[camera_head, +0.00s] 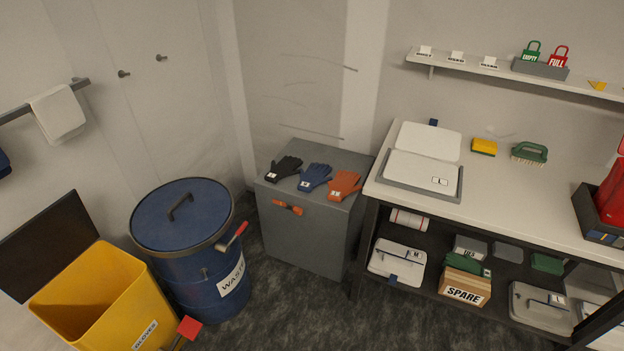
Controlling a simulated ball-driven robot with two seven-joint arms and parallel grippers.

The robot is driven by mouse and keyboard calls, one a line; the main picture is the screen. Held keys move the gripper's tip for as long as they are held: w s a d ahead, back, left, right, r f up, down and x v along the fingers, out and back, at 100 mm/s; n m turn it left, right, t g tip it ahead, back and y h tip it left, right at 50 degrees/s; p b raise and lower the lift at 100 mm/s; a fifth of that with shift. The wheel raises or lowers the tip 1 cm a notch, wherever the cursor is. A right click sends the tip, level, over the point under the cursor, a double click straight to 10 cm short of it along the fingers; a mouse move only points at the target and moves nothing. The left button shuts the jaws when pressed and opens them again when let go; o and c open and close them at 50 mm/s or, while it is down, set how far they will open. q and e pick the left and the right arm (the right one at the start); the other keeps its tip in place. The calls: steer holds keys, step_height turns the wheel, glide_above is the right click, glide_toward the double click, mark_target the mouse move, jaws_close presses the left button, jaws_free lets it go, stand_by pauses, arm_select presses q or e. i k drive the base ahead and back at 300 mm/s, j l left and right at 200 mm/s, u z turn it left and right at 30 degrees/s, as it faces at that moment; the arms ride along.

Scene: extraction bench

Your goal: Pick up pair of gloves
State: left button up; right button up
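Three gloves or glove pairs lie in a row on top of a grey cabinet (345,158) in the middle of the head view. A black one (284,168) is on the left, a blue one (315,177) in the middle and an orange one (345,185) on the right. Each has a small white label at the cuff. I cannot tell whether each is one glove or a stacked pair. A green cloth-like item (467,263) lies on the SPARE box on the lower shelf; it may be gloves. Neither of my grippers is in view.
A blue WASTE drum (185,265) with its lid on and an open yellow GLOVES bin (95,300) stand left of the cabinet. Dark floor lies in front.

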mark_target(315, 176)
steer(key=i+l, duration=0.15)
steer(key=i, duration=0.85)
steer(key=i+l+z, duration=0.15)
steer(key=i, duration=0.85)
